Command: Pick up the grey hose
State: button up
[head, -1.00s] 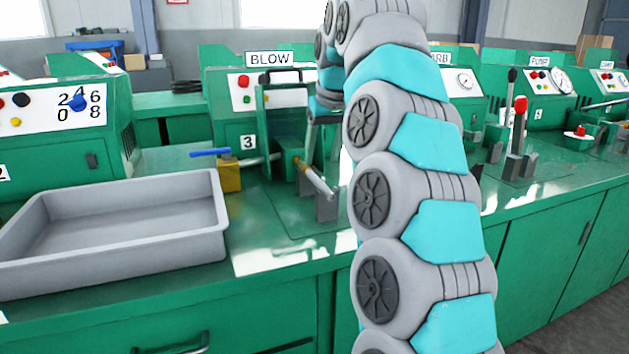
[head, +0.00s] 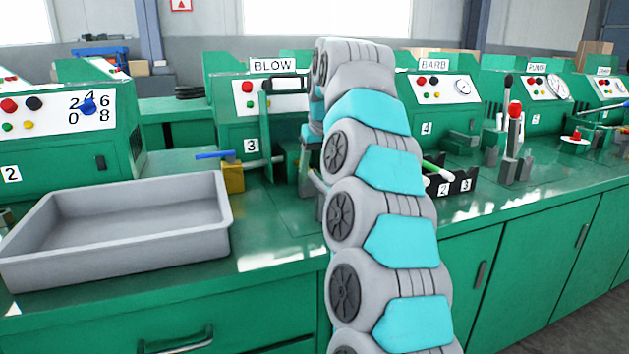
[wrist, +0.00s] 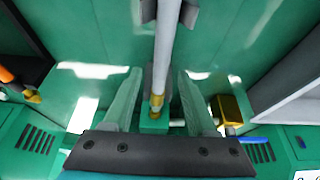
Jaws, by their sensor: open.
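The grey hose (wrist: 165,45) runs down the middle of the wrist view to a brass fitting at a green block (wrist: 153,125). Dark grey supports (wrist: 190,14) flank its upper part. My gripper (wrist: 159,72) is open, with one finger on each side of the hose in this view. I cannot tell whether either finger touches it or how far above it they are. In the head view, my arm hides most of the hose and the gripper, near the BLOW machine (head: 271,100).
A grey tray (head: 222,215) stands at left on the green bench. A yellow block (head: 232,178) with a blue handle (head: 215,155) sits beside the hose. A black rack (head: 461,184) with a green hose (head: 437,171) is right of my arm. An orange hose (wrist: 8,76) shows at the wrist view's left.

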jog(key=shift+f, duration=0.25)
jog(key=shift+c, duration=0.4)
grip_shut()
dwell(0.4)
